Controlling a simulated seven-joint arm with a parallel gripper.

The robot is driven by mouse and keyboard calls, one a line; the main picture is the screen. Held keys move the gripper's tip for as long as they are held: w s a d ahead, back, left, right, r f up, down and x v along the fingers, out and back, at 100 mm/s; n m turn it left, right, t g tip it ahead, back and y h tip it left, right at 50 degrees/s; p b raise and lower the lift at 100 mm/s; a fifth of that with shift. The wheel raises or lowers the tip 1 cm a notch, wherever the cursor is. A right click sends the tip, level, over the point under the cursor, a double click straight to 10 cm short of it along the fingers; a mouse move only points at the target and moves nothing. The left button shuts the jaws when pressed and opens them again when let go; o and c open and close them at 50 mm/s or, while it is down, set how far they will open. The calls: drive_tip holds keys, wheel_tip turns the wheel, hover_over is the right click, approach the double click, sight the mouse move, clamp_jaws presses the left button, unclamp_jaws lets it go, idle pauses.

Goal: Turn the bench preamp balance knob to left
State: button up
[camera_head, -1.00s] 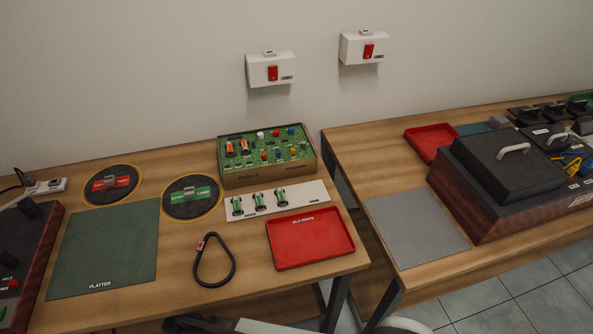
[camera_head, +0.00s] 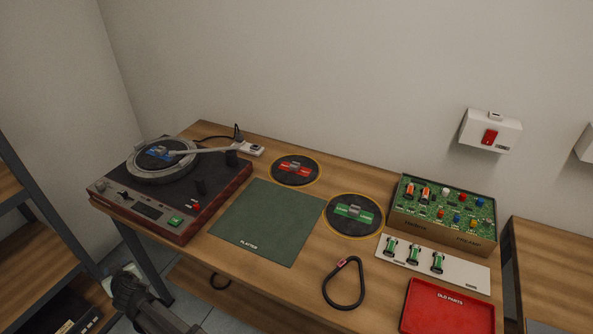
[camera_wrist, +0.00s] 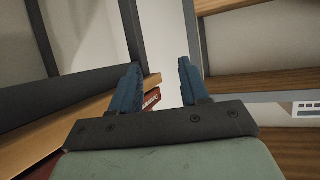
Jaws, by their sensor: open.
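My gripper (camera_wrist: 158,64) is open in the wrist view, its two blue fingers apart with nothing between them. An open box with a green circuit board (camera_head: 440,205) stands at the right, with several coloured caps on top. My gripper touches neither.
The wooden bench (camera_head: 240,265) holds a green platter mat (camera_head: 268,222), two round discs (camera_head: 297,168) (camera_head: 355,213), a white strip (camera_head: 455,277) with parts, a black loop (camera_head: 344,285) and a red tray (camera_head: 448,310). A shelf unit (camera_head: 35,190) stands at the left. A floor gap lies between shelf and bench.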

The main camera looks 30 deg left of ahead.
drive_tip(key=w+d+r+m, duration=0.1)
drive_tip(key=w+r, duration=0.3)
drive_tip(key=r, duration=0.4)
drive_tip(key=w+r+t, duration=0.1)
drive_tip(key=w+r, duration=0.4)
drive_tip(key=r, duration=0.4)
drive_tip(key=w+d+r+m, duration=0.1)
drive_tip(key=w+r, duration=0.3)
drive_tip(key=r, duration=0.4)
drive_tip(key=w+d+r+m+t+h, duration=0.1)
drive_tip(key=w+d+m+h, duration=0.35)
drive_tip(key=w+d, duration=0.95)
drive_tip(key=w+d+m+t+h, duration=0.1)
drive_tip(key=w+d+m+h, duration=0.35)
drive_tip(key=w+d, duration=0.95)
drive_tip(key=w+d+m+g, duration=0.1)
drive_tip(key=w+d+m, duration=0.5)
drive_tip(key=w+d, duration=0.55)
wheel_tip(320, 180, up, 3)
drive_tip(key=m+g+h, duration=0.3)
drive_tip(key=m+g, duration=0.3)
drive_tip(key=m, duration=1.1)
hover_over(489, 220)
wheel_tip(489, 220, down, 13)
drive_tip(key=shift+f, duration=0.15)
